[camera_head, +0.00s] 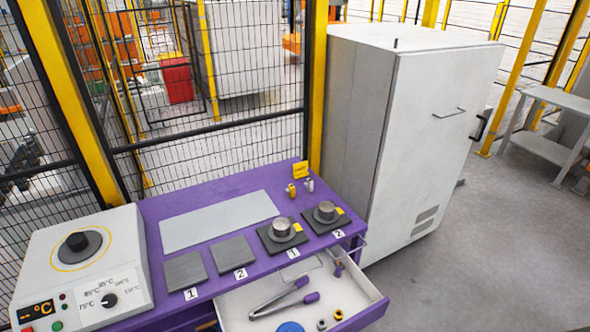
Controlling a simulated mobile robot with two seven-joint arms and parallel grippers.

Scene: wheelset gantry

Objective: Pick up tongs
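The tongs (281,296) lie in the open white drawer (233,310) under the purple table's front edge. They have thin grey metal arms with purple tips at the right end, and they lie at a slant, spread in a V. Neither of my grippers shows in the head view.
The purple table (152,210) carries numbered grey plates, two round metal weights (281,227) on dark pads and a white heater box (80,262) at left. Rings and a blue disc (290,327) share the drawer. A tall white cabinet (425,140) stands at right; mesh fence (210,70) behind. Floor at right is free.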

